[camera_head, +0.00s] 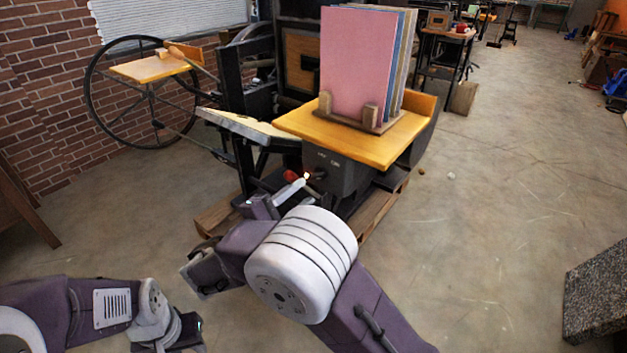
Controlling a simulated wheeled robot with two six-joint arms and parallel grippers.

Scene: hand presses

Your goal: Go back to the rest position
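My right arm comes in from the lower right, and its large white wrist joint hides much of the gripper. My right gripper (277,198) is in front of the press, just below its dark control box (335,171). A red button (291,175) and a small orange light show close to its tip. I cannot tell whether it touches the press or whether its fingers are open. My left gripper (180,335) is low at the bottom left, away from everything, and partly cut off by the picture edge. Its fingers are not clear.
The black hand press (247,85) stands on a wooden pallet (380,203). Its yellow wooden shelf (290,122) holds upright pink, blue and tan boards (357,62) in a rack. A spoked wheel (97,107) is at left. A speckled stone block (598,300) is at right. Open floor lies between.

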